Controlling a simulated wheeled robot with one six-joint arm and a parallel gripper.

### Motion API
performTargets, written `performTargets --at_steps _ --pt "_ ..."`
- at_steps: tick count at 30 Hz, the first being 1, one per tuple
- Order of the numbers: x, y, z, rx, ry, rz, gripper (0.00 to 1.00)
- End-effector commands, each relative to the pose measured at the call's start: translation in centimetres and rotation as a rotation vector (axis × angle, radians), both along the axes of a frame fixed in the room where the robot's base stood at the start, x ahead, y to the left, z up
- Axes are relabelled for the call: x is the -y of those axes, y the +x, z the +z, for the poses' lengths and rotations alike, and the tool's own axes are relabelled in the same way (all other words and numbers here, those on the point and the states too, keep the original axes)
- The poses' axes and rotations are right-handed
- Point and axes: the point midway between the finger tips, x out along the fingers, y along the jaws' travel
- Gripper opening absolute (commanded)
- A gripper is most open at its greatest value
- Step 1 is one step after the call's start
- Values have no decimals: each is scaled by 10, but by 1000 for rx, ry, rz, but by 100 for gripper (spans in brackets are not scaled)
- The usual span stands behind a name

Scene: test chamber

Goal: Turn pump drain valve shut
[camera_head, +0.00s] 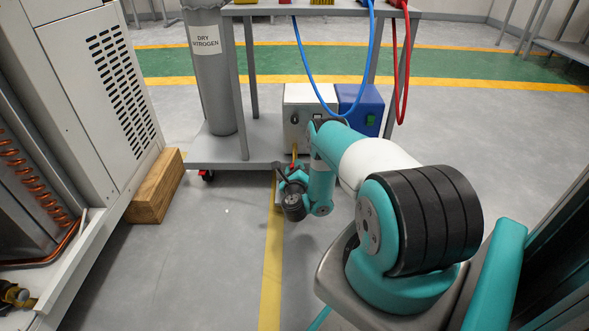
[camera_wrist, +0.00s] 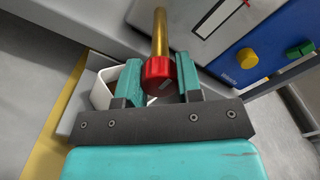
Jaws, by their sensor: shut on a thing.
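The drain valve shows in the wrist view as a round red knob (camera_wrist: 158,78) at the near end of a brass pipe (camera_wrist: 160,32).
A white box (camera_head: 303,112) and a blue box (camera_head: 349,98) stand on the cart's lower shelf (camera_head: 225,155), beside a grey nitrogen cylinder (camera_head: 211,85). Blue (camera_head: 335,112) and red (camera_head: 404,90) hoses hang from above. A wooden block (camera_head: 157,187) lies left. The floor between is clear.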

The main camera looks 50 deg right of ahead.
Motion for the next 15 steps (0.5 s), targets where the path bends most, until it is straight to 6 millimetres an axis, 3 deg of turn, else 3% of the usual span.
performTargets --at_steps 13,14,15 --pt "0 0 0 8 9 -1 9" --pt "0 0 0 8 9 -1 40" --pt "0 0 0 7 8 -1 49"
